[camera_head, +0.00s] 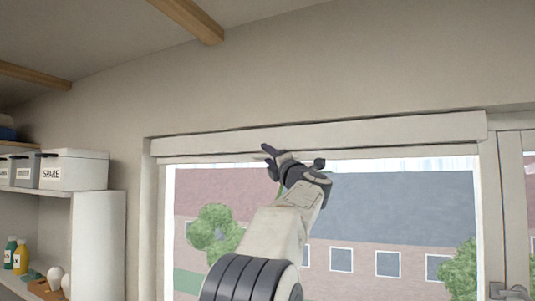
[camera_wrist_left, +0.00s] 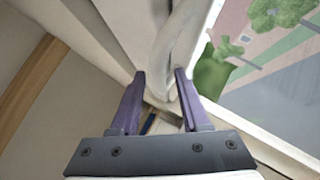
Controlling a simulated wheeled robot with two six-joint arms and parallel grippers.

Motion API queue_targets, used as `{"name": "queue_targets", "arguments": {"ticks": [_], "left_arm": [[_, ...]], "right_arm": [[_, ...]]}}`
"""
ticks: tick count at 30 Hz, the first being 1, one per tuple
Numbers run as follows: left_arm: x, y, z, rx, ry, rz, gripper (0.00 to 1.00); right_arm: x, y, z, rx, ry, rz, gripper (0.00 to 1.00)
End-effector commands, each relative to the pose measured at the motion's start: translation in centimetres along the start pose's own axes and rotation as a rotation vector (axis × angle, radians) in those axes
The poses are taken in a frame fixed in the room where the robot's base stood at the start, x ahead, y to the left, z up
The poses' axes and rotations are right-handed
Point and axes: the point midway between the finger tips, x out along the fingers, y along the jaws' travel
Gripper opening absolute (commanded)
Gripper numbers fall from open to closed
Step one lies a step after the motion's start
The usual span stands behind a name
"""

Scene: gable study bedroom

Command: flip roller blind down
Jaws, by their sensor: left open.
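The roller blind's long pale housing (camera_head: 400,132) runs along the top of the window, and a thin pale strip (camera_head: 215,158) shows just under it. The blind is up, and the glass below is uncovered. My left gripper (camera_head: 285,158) is raised in front of the strip, left of the window's middle. In the left wrist view my left gripper (camera_wrist_left: 159,75) is open, with its two purple fingers apart. A pale, rounded piece (camera_wrist_left: 165,45) shows beyond and between the fingertips; I cannot tell whether they touch it. My right gripper is not in view.
A white shelf unit (camera_head: 98,240) with a box marked SPARE (camera_head: 75,170) and bottles stands at the left. A window handle (camera_head: 510,292) is at the lower right. Wooden beams (camera_head: 190,18) cross the ceiling. The wall above the window is bare.

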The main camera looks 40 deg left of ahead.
Motion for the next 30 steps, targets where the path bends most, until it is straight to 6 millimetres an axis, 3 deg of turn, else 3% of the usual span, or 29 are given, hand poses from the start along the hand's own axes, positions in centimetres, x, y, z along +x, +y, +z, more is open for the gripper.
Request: {"name": "queue_targets", "arguments": {"ticks": [4, 7, 8, 30], "left_arm": [[-0.03, -0.02, -0.02, 0.0, 0.0, 0.0, 0.42], [-0.03, -0.01, -0.02, 0.0, 0.0, 0.0, 0.04], [-0.03, -0.01, -0.02, 0.0, 0.0, 0.0, 0.0], [-0.05, 0.03, -0.01, -0.001, 0.001, 0.0, 0.0]], "right_arm": [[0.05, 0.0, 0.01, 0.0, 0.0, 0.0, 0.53], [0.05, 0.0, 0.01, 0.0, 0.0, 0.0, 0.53], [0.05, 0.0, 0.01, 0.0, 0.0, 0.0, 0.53], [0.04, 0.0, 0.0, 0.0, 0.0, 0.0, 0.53]]}}
